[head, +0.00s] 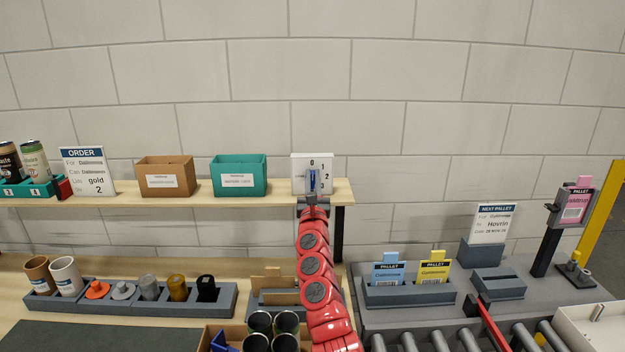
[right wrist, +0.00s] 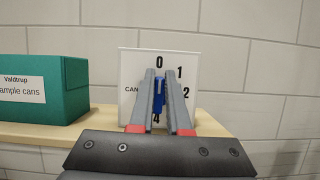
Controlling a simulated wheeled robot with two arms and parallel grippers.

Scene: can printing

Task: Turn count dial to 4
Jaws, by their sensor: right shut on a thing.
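The count dial is a white plate (head: 327,163) standing at the right end of the shelf, with a blue knob (right wrist: 159,98) at its middle. In the right wrist view the plate (right wrist: 129,68) shows 0 at the top, 1 and 2 on the right and 4 at the bottom. My right gripper (right wrist: 161,78) is shut on the blue knob, one grey finger on each side. In the head view the right gripper (head: 313,181) covers the dial's lower middle. The knob's pointer is hard to make out. My left gripper is not in view.
A teal box (head: 239,177) and a brown box (head: 165,177) stand left of the dial on the shelf (head: 130,192). An order sign (head: 88,172) shows gold and 2. Below are a grey tray (head: 130,306) and blue and yellow pallet cards (head: 387,273).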

